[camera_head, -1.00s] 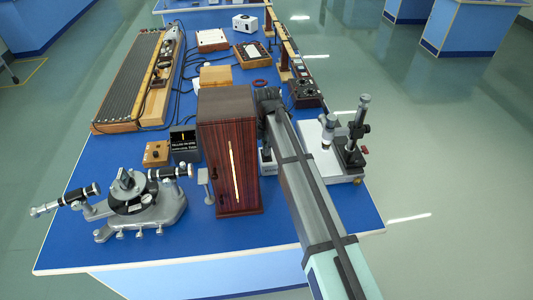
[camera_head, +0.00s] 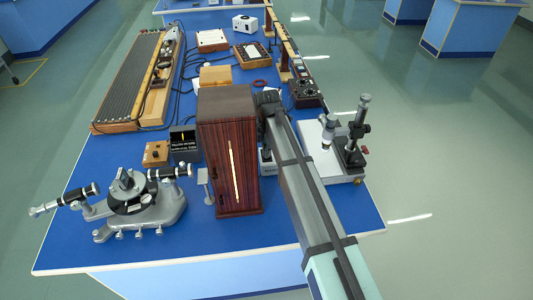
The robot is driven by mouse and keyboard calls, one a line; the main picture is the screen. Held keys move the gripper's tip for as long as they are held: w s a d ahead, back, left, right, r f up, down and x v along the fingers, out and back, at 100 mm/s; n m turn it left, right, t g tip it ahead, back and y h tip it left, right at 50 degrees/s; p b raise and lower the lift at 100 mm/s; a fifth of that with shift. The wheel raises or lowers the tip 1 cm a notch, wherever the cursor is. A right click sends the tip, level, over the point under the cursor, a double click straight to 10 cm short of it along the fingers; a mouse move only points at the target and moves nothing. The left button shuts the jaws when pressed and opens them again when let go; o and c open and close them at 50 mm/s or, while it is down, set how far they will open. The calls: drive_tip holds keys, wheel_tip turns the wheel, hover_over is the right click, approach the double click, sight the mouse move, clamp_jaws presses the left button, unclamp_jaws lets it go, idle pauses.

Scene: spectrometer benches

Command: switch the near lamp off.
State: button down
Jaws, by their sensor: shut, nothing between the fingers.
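A tall dark-red wooden housing (camera_head: 217,150) with a glowing vertical slit stands near the front middle of the blue bench; the slit is lit. Behind it to the left is a small black box (camera_head: 185,146) with a short yellow glowing mark and white lettering too small to read. No label readable here tells which is the near lamp. My arm reaches up along the right side of the wooden housing, with its dark far end beside the housing's top right. My gripper's fingers do not show; the housing and arm hide that area. A small grey box (camera_head: 267,162) shows partly between housing and arm.
A grey spectrometer (camera_head: 130,203) stands at the front left. A microscope-like instrument (camera_head: 340,140) on a white base stands right of my arm. A small wooden box (camera_head: 156,153), cables and several instruments lie farther back. Bare blue bench (camera_head: 240,232) shows in front of the housing.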

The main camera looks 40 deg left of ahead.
drive_tip(key=shift+r+p, duration=1.9)
drive_tip(key=shift+r, duration=1.55)
drive_tip(key=s+d+f+m+h+p, duration=0.1)
drive_tip(key=s+d+f+m+h, duration=0.3)
drive_tip(key=d, duration=1.1)
drive_tip(key=s+d+f+m+g+p, duration=0.1)
drive_tip(key=d+f+m, duration=0.5)
drive_tip(key=d, duration=0.9)
drive_tip(key=s+d+f+m+h+p, duration=0.1)
drive_tip(key=s+d+f+m+h, duration=0.3)
drive_tip(key=d, duration=1.2)
drive_tip(key=s+d+f+m+g+y+b, duration=0.2)
drive_tip(key=s+d+f+m, duration=0.25)
drive_tip(key=f, duration=0.35)
drive_tip(key=s+d+f+m+g+y+b, duration=0.1)
drive_tip(key=s+d+f+m+g+y, duration=0.1)
drive_tip(key=s+d+f+m, duration=0.5)
drive_tip(key=s+d+f+m+g+y+b, duration=0.1)
drive_tip(key=s+d+f+m+y+b, duration=0.2)
drive_tip(key=s+f+m, duration=0.4)
drive_tip(key=s+d+f+y, duration=0.1)
drive_tip(key=s+f, duration=0.4)
drive_tip(key=f, duration=0.1)
drive_tip(key=shift+f+g, duration=0.35)
drive_tip(key=shift+g, duration=0.05)
